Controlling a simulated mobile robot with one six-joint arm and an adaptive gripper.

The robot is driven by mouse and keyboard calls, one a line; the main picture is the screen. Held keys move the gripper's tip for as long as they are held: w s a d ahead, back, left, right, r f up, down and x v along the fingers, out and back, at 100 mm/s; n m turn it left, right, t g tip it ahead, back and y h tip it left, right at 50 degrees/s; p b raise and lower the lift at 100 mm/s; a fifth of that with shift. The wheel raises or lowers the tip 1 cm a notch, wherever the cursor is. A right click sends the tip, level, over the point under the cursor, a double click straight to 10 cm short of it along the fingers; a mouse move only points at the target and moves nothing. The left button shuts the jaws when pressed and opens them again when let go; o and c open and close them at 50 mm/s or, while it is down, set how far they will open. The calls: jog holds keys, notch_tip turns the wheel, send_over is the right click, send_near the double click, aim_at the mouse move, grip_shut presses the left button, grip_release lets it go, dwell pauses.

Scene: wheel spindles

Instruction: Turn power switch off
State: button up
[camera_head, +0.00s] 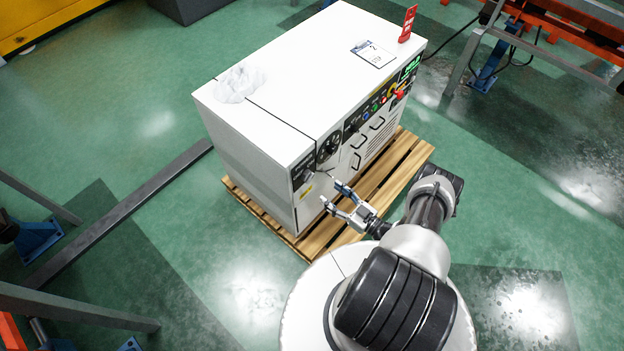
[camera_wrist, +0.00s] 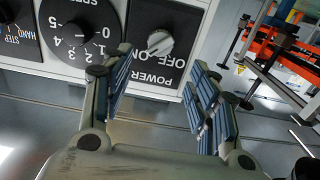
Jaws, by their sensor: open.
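The power switch is a grey rotary knob (camera_wrist: 159,43) on a black panel (camera_wrist: 165,70) marked POWER and OFF-ON, with the lettering upside down in the wrist view. Its grip lies at a slant; I cannot tell which mark it points to. In the head view the black panel (camera_head: 303,168) is at the near left end of the white cabinet's (camera_head: 300,75) front. My gripper (camera_head: 331,192) is open and empty, in front of the cabinet and apart from the switch. In the wrist view my gripper's fingers (camera_wrist: 160,66) stand either side of the switch panel's lower part.
A numbered SPEED dial (camera_wrist: 77,32) sits beside the switch; handles and coloured buttons line the front. The cabinet stands on a wooden pallet (camera_head: 408,163). A plastic bag (camera_head: 238,84), a sheet (camera_head: 373,54) and a red tag (camera_head: 408,23) are on top. Green floor lies around.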

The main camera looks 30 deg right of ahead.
aim_at(311, 179)
jog(key=b+x, duration=0.1)
jog(key=x, duration=0.9)
jog(key=c, duration=1)
jog(key=shift+c, duration=0.2)
